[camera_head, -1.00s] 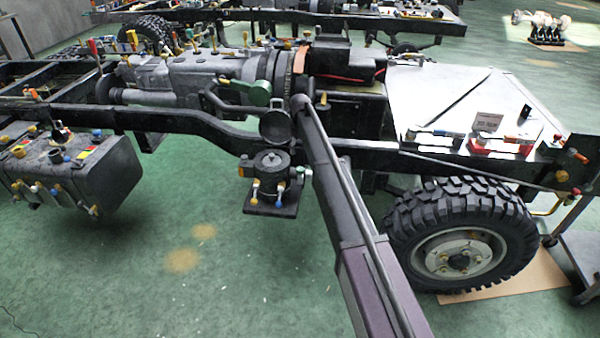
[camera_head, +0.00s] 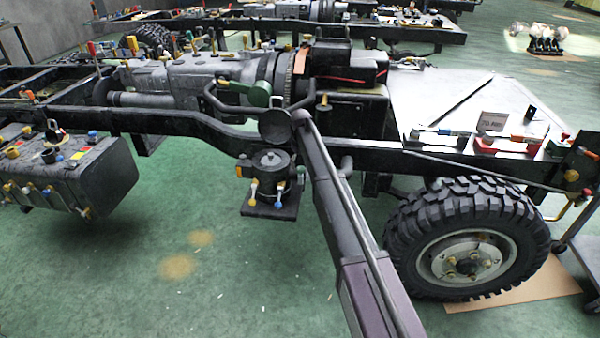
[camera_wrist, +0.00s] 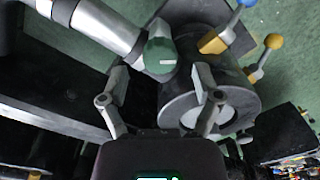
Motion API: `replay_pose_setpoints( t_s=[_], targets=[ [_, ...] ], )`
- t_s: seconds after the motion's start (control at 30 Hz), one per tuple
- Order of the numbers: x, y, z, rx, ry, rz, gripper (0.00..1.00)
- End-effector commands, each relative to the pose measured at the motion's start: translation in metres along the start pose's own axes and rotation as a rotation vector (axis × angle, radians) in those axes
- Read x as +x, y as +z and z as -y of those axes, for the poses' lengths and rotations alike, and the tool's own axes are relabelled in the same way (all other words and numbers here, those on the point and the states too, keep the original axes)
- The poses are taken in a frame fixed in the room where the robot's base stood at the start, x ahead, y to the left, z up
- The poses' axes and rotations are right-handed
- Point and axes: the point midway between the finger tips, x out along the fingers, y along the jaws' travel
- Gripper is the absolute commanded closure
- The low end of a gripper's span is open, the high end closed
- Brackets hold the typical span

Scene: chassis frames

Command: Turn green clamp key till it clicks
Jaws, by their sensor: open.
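In the wrist view a round green cap with a white bar mark (camera_wrist: 160,57) sits at the end of a light grey cylinder. I cannot tell for sure that it is the clamp key. My gripper (camera_wrist: 160,85) is open and empty, its two fingers apart, with the cap showing between and beyond the tips. Contact cannot be told.
The black chassis rail (camera_head: 180,122) runs across the scene. A tank (camera_head: 105,175) hangs at left, and a large tyre (camera_head: 410,230) stands at right. A white bench top (camera_head: 440,95) holds small tools.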

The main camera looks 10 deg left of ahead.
Motion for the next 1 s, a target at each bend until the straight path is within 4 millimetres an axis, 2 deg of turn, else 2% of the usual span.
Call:
replay_pose_setpoints(
  t_s=[0.03, 0.23, 0.73, 0.77, 1.0],
  targets=[
    [0.008, 0.0, 0.0, 0.0, 0.0, 0.0, 0.18],
    [0.018, 0.0, 0.0, 0.0, 0.0, 0.0, 0.18],
    [0.021, 0.0, 0.0, 0.0, 0.0, 0.0, 0.18],
    [0.021, 0.0, 0.0, 0.0, 0.0, 0.0, 0.21],
    [0.021, 0.0, 0.0, 0.0, 0.0, 0.0, 0.93]
  ],
)
